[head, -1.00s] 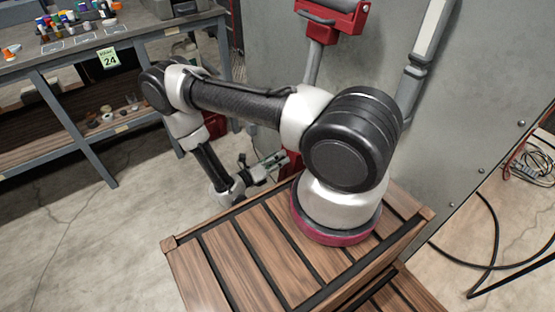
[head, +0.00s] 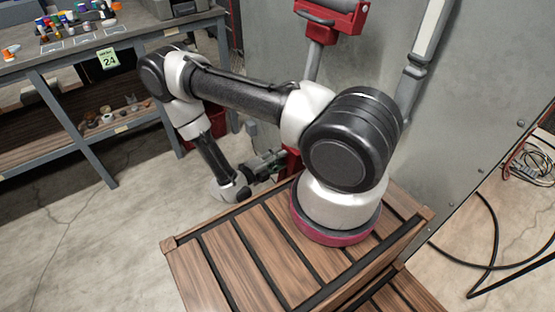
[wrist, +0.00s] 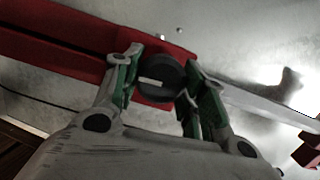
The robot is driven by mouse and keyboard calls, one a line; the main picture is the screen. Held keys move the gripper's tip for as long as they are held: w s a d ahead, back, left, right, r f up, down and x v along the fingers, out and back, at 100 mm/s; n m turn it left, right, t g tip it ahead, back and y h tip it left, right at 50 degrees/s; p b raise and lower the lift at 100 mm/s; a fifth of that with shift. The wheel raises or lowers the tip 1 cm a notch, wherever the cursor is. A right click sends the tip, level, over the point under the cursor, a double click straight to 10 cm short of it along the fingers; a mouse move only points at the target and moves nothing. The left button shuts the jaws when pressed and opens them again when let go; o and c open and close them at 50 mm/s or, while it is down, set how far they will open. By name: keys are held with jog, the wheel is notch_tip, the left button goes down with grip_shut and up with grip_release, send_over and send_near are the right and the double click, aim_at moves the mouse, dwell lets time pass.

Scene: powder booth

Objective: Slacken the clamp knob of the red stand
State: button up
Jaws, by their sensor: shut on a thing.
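The red stand (head: 330,22) stands upright against the grey booth panel, with a grey post below its red head. Its lower red part (head: 292,160) shows just beyond my gripper. In the wrist view the red column (wrist: 60,42) runs across the upper left, and the dark round clamp knob (wrist: 161,88) with a short white mark sits on it. My gripper (wrist: 160,80) has a green-padded finger on each side of the knob and is shut on it. In the head view my gripper (head: 268,163) is small beside the stand, and the knob cannot be made out there.
A grey workbench (head: 95,45) with coloured jars and a green "24" card (head: 108,59) stands at the left. Black hoses (head: 490,240) lie on the floor at the right. The concrete floor at the left front is clear.

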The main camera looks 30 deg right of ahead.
jog(key=shift+n, duration=0.6)
jog(key=o, duration=1)
jog(key=shift+o, duration=0.2)
jog(key=v, duration=1.2)
jog(key=shift+r, duration=0.1)
